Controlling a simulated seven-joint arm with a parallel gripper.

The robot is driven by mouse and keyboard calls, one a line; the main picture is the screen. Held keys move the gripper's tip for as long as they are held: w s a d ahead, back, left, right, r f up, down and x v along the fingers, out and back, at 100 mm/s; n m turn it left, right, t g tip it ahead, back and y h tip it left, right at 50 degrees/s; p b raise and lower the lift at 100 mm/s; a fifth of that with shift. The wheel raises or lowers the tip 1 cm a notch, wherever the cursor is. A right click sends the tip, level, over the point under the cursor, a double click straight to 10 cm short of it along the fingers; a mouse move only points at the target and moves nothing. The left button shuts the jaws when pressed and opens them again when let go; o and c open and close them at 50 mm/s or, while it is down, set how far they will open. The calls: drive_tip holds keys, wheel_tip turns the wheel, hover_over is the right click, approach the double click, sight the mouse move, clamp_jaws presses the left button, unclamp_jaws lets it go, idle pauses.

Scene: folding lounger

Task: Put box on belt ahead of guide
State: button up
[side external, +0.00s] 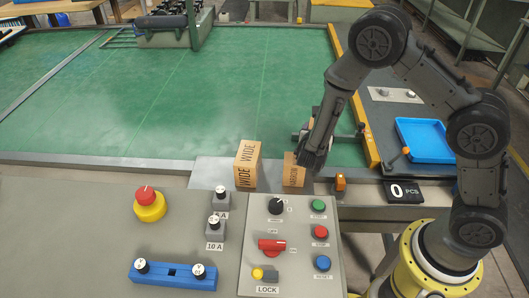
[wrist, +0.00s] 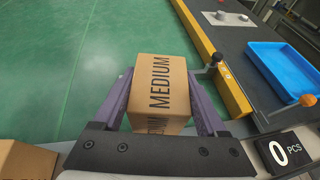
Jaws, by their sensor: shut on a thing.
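In the wrist view, a tan box marked MEDIUM (wrist: 160,88) sits between the two purple fingers of my gripper (wrist: 158,95), which is shut on it. In the side view my gripper (side external: 316,150) is low over the near right part of the green belt (side external: 200,90), and it mostly hides the held box. I cannot tell whether that box touches the belt. A yellow guide rail (side external: 363,115) runs along the belt's right side, right of the gripper; it also shows in the wrist view (wrist: 205,50). A box marked WIDE (side external: 246,165) and a narrower box (side external: 293,172) stand left of the gripper.
A control panel (side external: 290,245) with knobs and buttons lies in front. A blue tray (side external: 425,140) and a counter reading 0 PCS (side external: 403,192) are to the right. Small orange-knobbed posts stand near the rail. The middle of the belt is clear. A grey-green machine (side external: 165,30) stands at the back.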

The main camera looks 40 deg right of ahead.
drive_tip(key=s+d+r+m+g+h, duration=0.1)
drive_tip(key=s+d+r+m+g, duration=0.2)
drive_tip(key=s+d+m+g, duration=0.65)
drive_tip(key=s+a+m+g+y, duration=0.85)
drive_tip(key=m+g+y, duration=0.25)
drive_tip(key=m, duration=0.3)
drive_tip(key=w+a+r+m+t+y, duration=0.5)
drive_tip(key=w+a+m+y, duration=0.4)
drive_tip(key=a+m+y, duration=0.25)
drive_tip(key=w+a+r+m+t+y, duration=0.3)
drive_tip(key=w+r+m+t, duration=0.7)
drive_tip(key=w, duration=0.5)
drive_tip(key=w+d+f+m+t+h, duration=0.25)
drive_tip(key=w+f+m+t, duration=0.2)
drive_tip(key=w, duration=0.25)
drive_tip(key=shift+w+d+f+m+t+h, duration=0.15)
drive_tip(key=shift+w+d+f+m+t, duration=0.35)
drive_tip(key=shift+f, duration=3)
drive_tip(key=shift+w+d+f+m+t+h, duration=0.2)
drive_tip(key=shift+d+f+t, duration=0.45)
drive_tip(key=shift+f, duration=2.8)
drive_tip(key=shift+w+d+f+m+t+h, duration=0.15)
drive_tip(key=shift+w+d+f+m+t, duration=0.4)
drive_tip(key=shift+f, duration=2.95)
